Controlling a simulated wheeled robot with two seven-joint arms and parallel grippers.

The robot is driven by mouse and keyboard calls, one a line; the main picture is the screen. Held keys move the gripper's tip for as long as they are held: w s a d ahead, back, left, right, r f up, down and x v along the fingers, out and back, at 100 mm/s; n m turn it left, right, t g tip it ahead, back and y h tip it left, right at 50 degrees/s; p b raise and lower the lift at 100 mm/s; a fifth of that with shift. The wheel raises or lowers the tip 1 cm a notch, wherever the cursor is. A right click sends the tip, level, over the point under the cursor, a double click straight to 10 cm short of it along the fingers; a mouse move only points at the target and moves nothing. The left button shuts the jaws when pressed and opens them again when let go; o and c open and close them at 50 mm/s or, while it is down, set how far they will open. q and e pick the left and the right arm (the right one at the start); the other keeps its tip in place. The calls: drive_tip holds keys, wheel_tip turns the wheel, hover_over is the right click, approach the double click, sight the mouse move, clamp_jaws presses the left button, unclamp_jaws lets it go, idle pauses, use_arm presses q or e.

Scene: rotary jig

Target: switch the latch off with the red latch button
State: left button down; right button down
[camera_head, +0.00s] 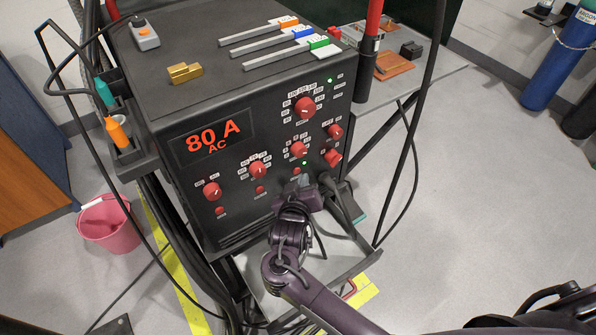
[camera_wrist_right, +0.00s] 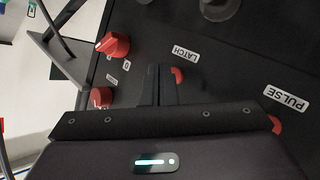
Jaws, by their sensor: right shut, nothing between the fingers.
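The welder's dark front panel (camera_head: 238,225) carries red knobs and small red buttons. In the right wrist view, a red button (camera_wrist_right: 179,76) sits beside the white LATCH label (camera_wrist_right: 185,53), partly hidden by my right fingers. My right gripper (camera_wrist_right: 160,74) is shut and empty, its fingertips at the panel right next to that button; I cannot tell whether they touch it. In the head view my right gripper (camera_head: 306,187) is at the panel's lower right, just below a small red button (camera_head: 297,170) and a lit green light (camera_head: 305,162). My left gripper is out of view.
A second red button (camera_wrist_right: 276,124) is by the PULSE label (camera_wrist_right: 285,98). Red knobs (camera_head: 332,157) sit close to my right gripper. Thick cables (camera_head: 345,205) hang to its right. A pink bucket (camera_head: 108,224) stands on the floor at left. The floor at right is largely clear.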

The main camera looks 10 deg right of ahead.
drive_tip(key=shift+w, duration=0.15)
idle(0.5)
drive_tip(key=shift+w+a, duration=0.15)
drive_tip(key=shift+w, duration=0.15)
idle(0.5)
drive_tip(key=shift+s+r+p, duration=0.1)
drive_tip(key=shift+s+p, duration=0.25)
drive_tip(key=shift+p, duration=0.25)
drive_tip(key=shift+s, duration=0.15)
